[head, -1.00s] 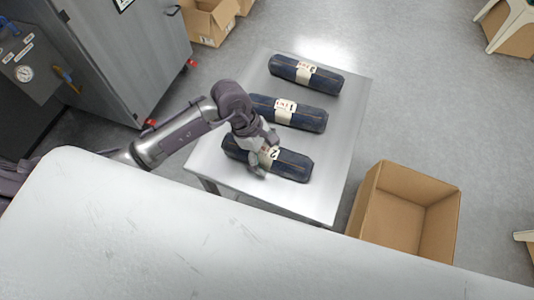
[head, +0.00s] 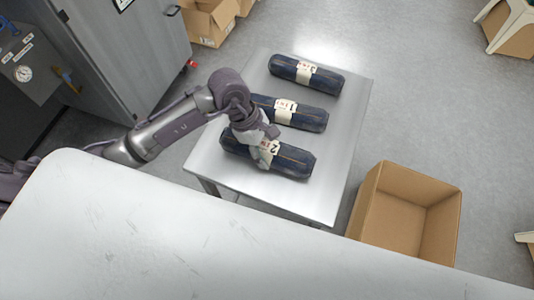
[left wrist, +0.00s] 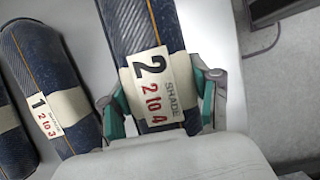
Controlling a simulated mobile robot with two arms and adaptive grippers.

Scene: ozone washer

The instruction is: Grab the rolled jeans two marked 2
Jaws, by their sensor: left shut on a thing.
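The rolled jeans two (head: 293,163) are a dark blue roll with a white paper band marked 2. They lie nearest the front on the grey metal table (head: 318,203). My left gripper (head: 263,154) is over the middle of this roll and shut on it. In the left wrist view, the gripper (left wrist: 160,110) has its green-padded fingers on both sides of the band, which reads 2, "2 to 4" and "SHADE" on the roll (left wrist: 140,25). My right gripper is not in view.
A roll marked 1 (head: 312,118) lies just behind, and a third roll (head: 322,79) lies farther back. An open cardboard box (head: 368,212) stands right of the table. A white surface (head: 200,235) fills the front. A grey cabinet (head: 130,50) stands at left.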

